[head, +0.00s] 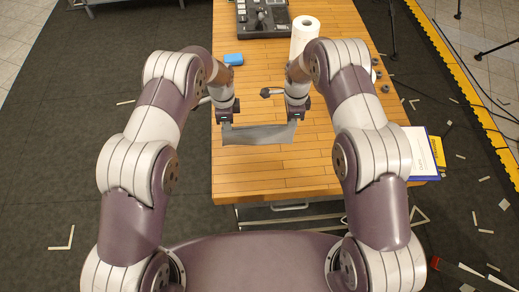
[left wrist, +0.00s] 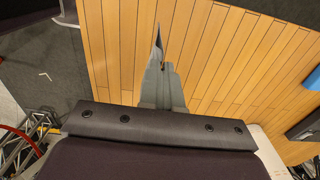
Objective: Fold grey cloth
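The fingertips are small and partly hidden by the cloth.
The wooden table (head: 270,180) is bare in front of the cloth. A paper towel roll (head: 303,36), a blue block (head: 233,60), a dark round-headed item (head: 271,93) and a black control panel (head: 263,17) lie beyond. A blue-edged paper folder (head: 418,153) is at the right edge.

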